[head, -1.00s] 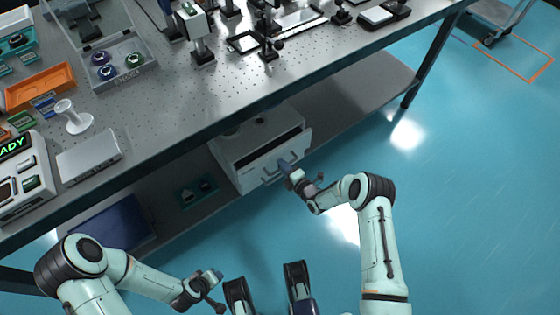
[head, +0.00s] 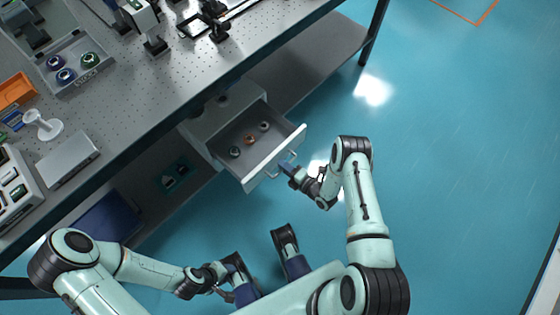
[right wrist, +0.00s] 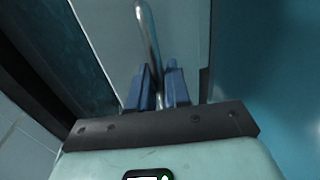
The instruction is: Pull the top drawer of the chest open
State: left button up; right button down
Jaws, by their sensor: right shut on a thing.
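The white chest (head: 222,108) stands on the shelf under the optical table. Its top drawer (head: 274,158) is pulled well out, and several small round parts lie inside it. My right gripper (head: 288,168) is at the bar handle (head: 283,170) on the drawer's front. In the right wrist view, the blue fingers of the right gripper (right wrist: 159,90) are closed around the metal handle (right wrist: 147,38). My left gripper (head: 228,289) is low in the head view, away from the chest; its finger opening is too small to make out.
The perforated table top (head: 140,100) above carries optics, an orange tray (head: 15,90) and a grey bin of round parts (head: 78,62). A dark blue case (head: 108,217) lies on the lower shelf (head: 325,50). The blue floor to the right is clear.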

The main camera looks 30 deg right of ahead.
jog(key=shift+s, duration=0.1)
jog(key=c, duration=1.3)
grip_release()
jog(key=shift+o, duration=0.2)
pick_arm(q)
jog(key=shift+s+d+r+p, duration=0.1)
jog(key=shift+s+r+p, duration=0.45)
jog(key=shift+r+p, duration=0.4)
pick_arm(e)
jog(key=v, duration=1.3)
jog(key=shift+s, duration=0.2)
